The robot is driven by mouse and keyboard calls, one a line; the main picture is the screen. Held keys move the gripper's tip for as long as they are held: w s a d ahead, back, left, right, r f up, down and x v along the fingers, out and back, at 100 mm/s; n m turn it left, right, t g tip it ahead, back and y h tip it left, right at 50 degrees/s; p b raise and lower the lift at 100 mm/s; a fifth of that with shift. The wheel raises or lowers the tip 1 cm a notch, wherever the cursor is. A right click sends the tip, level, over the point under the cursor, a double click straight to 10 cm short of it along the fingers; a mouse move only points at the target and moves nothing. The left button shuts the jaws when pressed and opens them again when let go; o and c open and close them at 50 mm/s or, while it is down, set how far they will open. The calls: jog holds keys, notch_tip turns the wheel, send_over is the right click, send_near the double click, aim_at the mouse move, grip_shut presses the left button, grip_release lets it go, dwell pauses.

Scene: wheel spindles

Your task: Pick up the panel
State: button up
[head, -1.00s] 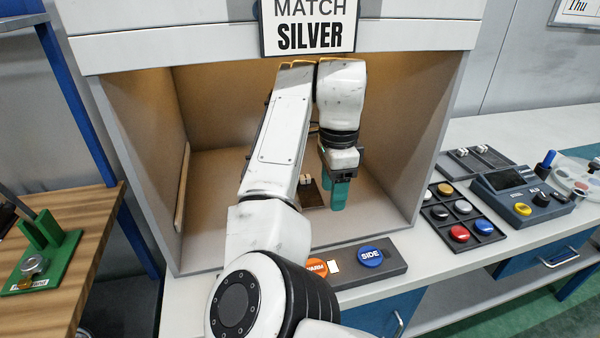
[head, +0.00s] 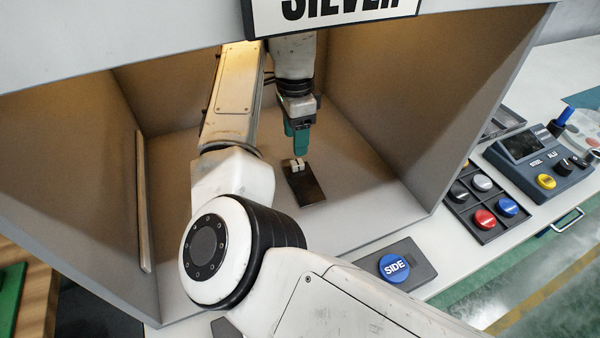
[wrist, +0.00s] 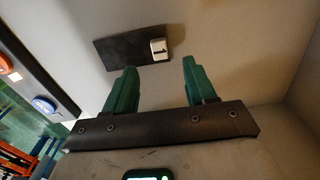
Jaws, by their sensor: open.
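The panel (head: 306,186) is a small dark flat plate with a white block-like grip at one end. It lies on the floor of the grey booth. In the wrist view the panel (wrist: 118,49) lies beyond the fingertips, with its white grip (wrist: 159,49) between the lines of the two fingers. My gripper (head: 298,150) has green fingers and is inside the booth, just above and behind the white grip. In the wrist view my gripper (wrist: 160,66) is open, with nothing between the fingers.
Booth walls (head: 390,110) stand at both sides and behind, with a sign (head: 330,12) at the top front. A blue SIDE button (head: 393,267) sits on the front ledge. At the right are a tray of coloured discs (head: 487,205) and a control box (head: 540,160). The booth floor around the panel is clear.

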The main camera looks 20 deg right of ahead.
aim_at(297, 162)
jog(key=shift+f+p, duration=0.45)
jog(key=shift+f, duration=3)
jog(key=shift+d, duration=0.1)
jog(key=shift+c, duration=0.3)
grip_shut()
